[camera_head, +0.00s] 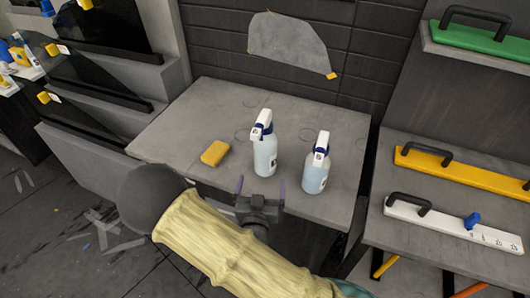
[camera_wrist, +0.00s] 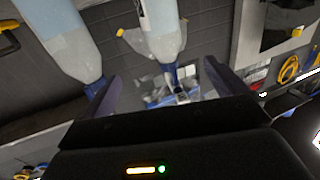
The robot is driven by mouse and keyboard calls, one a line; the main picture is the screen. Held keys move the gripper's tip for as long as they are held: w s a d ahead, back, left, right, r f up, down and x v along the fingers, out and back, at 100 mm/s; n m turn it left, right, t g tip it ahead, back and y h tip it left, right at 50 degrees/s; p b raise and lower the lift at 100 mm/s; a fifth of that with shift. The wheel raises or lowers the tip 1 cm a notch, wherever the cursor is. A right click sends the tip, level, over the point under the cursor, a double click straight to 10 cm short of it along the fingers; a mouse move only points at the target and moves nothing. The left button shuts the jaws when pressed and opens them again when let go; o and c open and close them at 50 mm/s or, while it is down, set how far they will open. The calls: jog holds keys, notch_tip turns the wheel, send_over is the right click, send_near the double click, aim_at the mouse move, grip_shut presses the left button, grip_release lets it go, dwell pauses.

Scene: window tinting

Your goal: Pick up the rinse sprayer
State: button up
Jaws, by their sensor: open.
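Two similar spray bottles with pale blue bodies, blue collars and white trigger heads stand upright on the grey table. One is the left bottle (camera_head: 265,155), the other the right bottle (camera_head: 315,172); I cannot tell which is the rinse sprayer. My gripper (camera_head: 261,186) is open and empty at the table's front edge, just in front of the left bottle. The wrist view looks upside down. There one bottle (camera_wrist: 163,28) lies in line with the gap between my fingers (camera_wrist: 160,88), and the other bottle (camera_wrist: 62,38) is to the left. Neither is held.
A yellow sponge (camera_head: 214,153) lies left of the bottles on the table (camera_head: 180,115). A grey film piece (camera_head: 290,48) with a yellow tab is on the dark wall behind. Shelves at right hold green, yellow and white (camera_head: 450,226) handled bars. Dark panels stand at left.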

aim_at(266, 150)
jog(key=shift+a, duration=0.15)
jog(key=b, duration=0.2)
jog(key=w+b, duration=0.1)
jog(key=shift+a+f+b, duration=0.15)
jog(key=shift+b, duration=0.25)
jog(key=shift+w+b, duration=0.15)
jog(key=shift+b, duration=0.65)
jog(key=b, duration=0.3)
jog(key=shift+w, duration=0.35)
jog(key=b, duration=0.3)
jog(key=shift+w+d, duration=0.2)
jog(key=shift+d, duration=0.1)
jog(key=w, duration=0.3)
jog(key=w+p, duration=0.1)
jog(key=w, duration=0.5)
jog(key=shift+d+r+p, duration=0.25)
jog(key=shift+p, duration=0.1)
jog(key=shift+w, duration=0.4)
